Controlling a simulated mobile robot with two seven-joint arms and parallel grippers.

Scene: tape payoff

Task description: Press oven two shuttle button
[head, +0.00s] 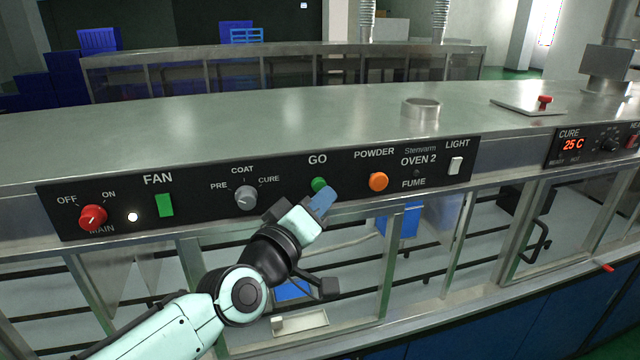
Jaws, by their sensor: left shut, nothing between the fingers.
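The control panel (330,184) labelled Oven 2 runs along the front of the steel cabinet. The green GO button (319,184) sits at its middle, partly covered by my gripper. My left gripper (322,202) is shut and empty, with its tip over the lower edge of the green button. I cannot tell whether it touches. The word shuttle does not show on the panel. My right gripper is not in view.
To the right of GO are an orange POWDER button (378,182) and a white light switch (455,166). To the left are a grey coat selector (246,197), a green fan switch (165,205) and a red main knob (93,217). Glass doors lie below.

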